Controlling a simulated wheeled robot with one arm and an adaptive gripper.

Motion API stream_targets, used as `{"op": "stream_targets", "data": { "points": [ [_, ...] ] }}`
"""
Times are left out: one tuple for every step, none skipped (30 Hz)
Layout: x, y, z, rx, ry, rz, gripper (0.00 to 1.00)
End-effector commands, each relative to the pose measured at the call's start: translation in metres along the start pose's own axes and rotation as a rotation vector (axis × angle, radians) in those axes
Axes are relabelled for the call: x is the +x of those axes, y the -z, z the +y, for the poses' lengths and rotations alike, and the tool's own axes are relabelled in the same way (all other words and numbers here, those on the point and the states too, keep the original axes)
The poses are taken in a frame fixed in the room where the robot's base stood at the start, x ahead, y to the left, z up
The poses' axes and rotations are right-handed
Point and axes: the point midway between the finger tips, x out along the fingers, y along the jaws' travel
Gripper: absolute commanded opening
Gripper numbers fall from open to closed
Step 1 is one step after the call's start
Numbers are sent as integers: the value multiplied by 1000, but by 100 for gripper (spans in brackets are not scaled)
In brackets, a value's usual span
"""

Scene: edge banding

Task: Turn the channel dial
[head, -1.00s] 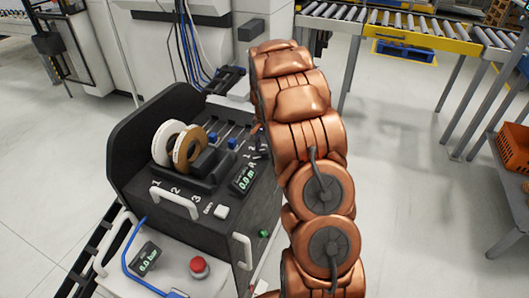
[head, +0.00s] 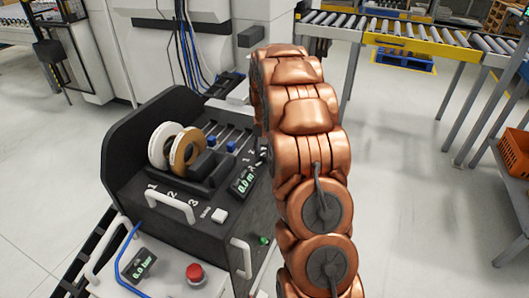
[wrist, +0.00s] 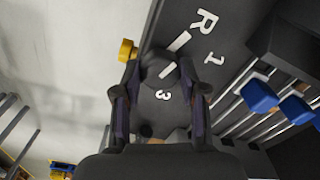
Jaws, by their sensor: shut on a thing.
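The channel dial (wrist: 160,68) is a dark knob on the black top panel, seen in the wrist view. White marks R, 1 and 3 and a white line lie around it. My gripper (wrist: 159,70) has one finger on each side of the knob and is shut on it. The knob hides part of the panel markings. In the head view my copper arm stands in front of the panel's right side and hides the gripper; I cannot make out the dial clearly there.
The black cart panel (head: 182,220) carries a white and a tan reel (head: 184,150), blue sliders (head: 231,146) and a green-lit display (head: 243,182). A red button (head: 195,272) is at the front.

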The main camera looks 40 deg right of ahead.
Motion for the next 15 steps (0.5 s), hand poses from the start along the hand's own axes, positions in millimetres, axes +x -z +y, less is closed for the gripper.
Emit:
{"op": "stream_targets", "data": {
  "points": [
    [0,0,1,-2,-2,-2,7],
    [0,0,1,-2,-2,-2,7],
    [0,0,1,-2,-2,-2,7],
    [0,0,1,-2,-2,-2,7],
    [0,0,1,-2,-2,-2,7],
    [0,0,1,-2,-2,-2,7],
    [0,0,1,-2,-2,-2,7],
    [0,0,1,-2,-2,-2,7],
    [0,0,1,-2,-2,-2,7],
    [0,0,1,-1,-2,-2,44],
    [0,0,1,-1,-2,-2,47],
    [0,0,1,-1,-2,-2,51],
    [0,0,1,-1,-2,-2,54],
    [0,0,1,-1,-2,-2,57],
    [0,0,0,-1,-1,-2,62]
  ]
}}
